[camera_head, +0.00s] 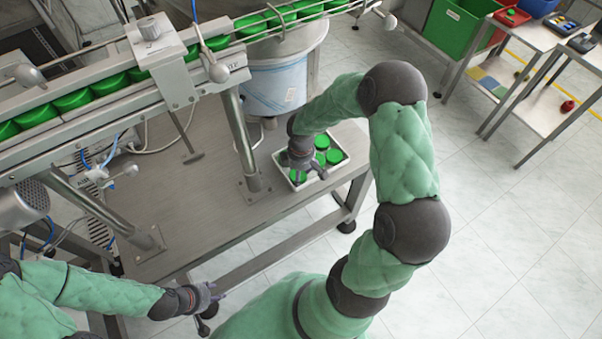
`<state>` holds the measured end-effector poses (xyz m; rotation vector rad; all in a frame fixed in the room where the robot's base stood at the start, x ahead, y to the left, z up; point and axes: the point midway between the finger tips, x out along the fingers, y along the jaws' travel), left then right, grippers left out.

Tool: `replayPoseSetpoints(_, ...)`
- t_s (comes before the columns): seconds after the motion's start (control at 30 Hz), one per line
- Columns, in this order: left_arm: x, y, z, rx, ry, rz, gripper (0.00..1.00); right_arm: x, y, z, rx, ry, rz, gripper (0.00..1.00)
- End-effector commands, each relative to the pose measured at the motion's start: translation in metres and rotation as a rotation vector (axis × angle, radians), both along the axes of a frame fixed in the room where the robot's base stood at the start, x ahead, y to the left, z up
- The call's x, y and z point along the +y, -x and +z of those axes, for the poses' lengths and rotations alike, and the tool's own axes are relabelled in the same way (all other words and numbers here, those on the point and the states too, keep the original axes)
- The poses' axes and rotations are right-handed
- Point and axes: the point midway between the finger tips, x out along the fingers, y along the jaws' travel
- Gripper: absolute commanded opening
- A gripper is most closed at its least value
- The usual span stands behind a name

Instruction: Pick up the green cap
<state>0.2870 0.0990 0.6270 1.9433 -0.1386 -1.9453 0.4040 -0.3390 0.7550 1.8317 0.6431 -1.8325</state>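Several green caps, one of them a green cap (334,156) at the right, lie in a white tray (345,165) on the metal table. Another green cap (298,176) lies at the near left of the tray, partly under my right gripper (305,172). That gripper reaches down over the tray's left part, its fingers pointing at the caps. It hides some of the caps, and its grip is too small to make out. My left gripper (213,293) is off the table's near side, empty, with its fingers apart, far from the tray.
A conveyor (115,95) carrying a row of green caps runs above the table (215,215). A support post (242,145) stands left of the tray, and a round metal bowl (285,75) is behind it. Carts with bins (450,25) stand at the upper right. The right floor is clear.

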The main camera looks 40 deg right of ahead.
Motion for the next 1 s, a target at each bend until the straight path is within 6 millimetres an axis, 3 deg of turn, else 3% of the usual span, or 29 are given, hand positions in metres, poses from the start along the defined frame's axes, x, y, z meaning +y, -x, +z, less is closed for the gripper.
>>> replayPoseSetpoints(0.17,0.0,0.0,0.004,0.0,0.0,0.0,0.4,0.0,0.0,0.011,0.0,0.0,0.0,0.52)
replayPoseSetpoints(0.37,0.0,0.0,0.015,0.0,0.0,0.0,0.4,0.001,0.002,0.037,-0.001,0.001,0.0,0.52)
replayPoseSetpoints(0.67,0.0,0.0,0.042,0.0,0.0,0.0,0.4,0.016,0.048,0.097,-0.005,0.001,0.0,0.52)
replayPoseSetpoints(0.8,0.0,0.0,0.049,0.0,0.0,0.0,0.4,0.026,0.079,0.108,-0.001,0.001,0.001,0.52)
replayPoseSetpoints(1.0,0.0,0.0,0.058,0.0,0.0,0.0,0.4,0.037,0.111,0.122,-0.001,0.0,-0.001,0.52)
